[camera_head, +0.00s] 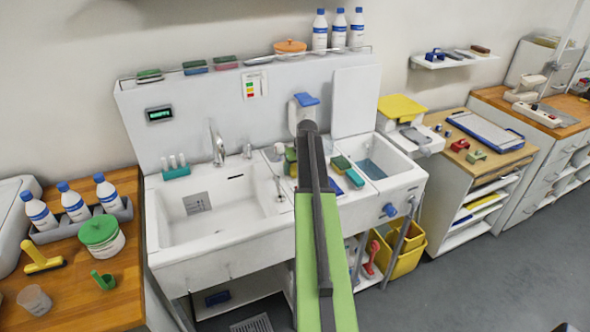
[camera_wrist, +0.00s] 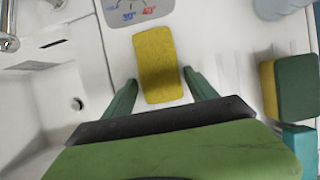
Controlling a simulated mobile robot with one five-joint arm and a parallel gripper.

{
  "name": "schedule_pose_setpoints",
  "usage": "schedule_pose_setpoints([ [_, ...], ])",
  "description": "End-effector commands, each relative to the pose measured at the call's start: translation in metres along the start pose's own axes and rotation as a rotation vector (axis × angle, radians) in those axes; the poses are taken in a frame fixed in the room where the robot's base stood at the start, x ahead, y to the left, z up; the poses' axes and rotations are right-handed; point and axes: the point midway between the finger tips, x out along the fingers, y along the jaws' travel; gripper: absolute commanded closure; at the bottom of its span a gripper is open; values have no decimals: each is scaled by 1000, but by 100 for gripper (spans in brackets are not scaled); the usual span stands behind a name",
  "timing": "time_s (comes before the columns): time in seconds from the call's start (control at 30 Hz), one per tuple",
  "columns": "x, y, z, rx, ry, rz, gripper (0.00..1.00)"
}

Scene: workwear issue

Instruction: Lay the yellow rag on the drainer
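A yellow flat piece with rounded corners (camera_wrist: 158,62), which looks like the yellow rag, lies on the white sink top in the wrist view. My gripper (camera_wrist: 160,77) is open, with one green finger on each side of its near end. Narrow gaps show between the fingers and the piece. In the head view my arm hides most of this spot; a bit of yellow (camera_head: 290,154) shows left of the arm.
A green-and-yellow sponge (camera_wrist: 297,86) lies right of my gripper. The large sink basin (camera_head: 213,214) is on the left, a smaller basin (camera_head: 399,164) on the right. A tap (camera_head: 217,143) stands behind the large basin. A grey dial plate (camera_wrist: 137,12) lies beyond the yellow piece.

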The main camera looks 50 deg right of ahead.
Motion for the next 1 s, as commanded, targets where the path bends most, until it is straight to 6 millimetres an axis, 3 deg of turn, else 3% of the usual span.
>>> schedule_pose_setpoints([
  [0.47, -9, -1, 2, 1, 0, 0, 26],
  [0.67, -43, 0, 3, 2, 0, 0, 26],
  [1.0, -118, 0, 3, 1, 0, 0, 26],
])
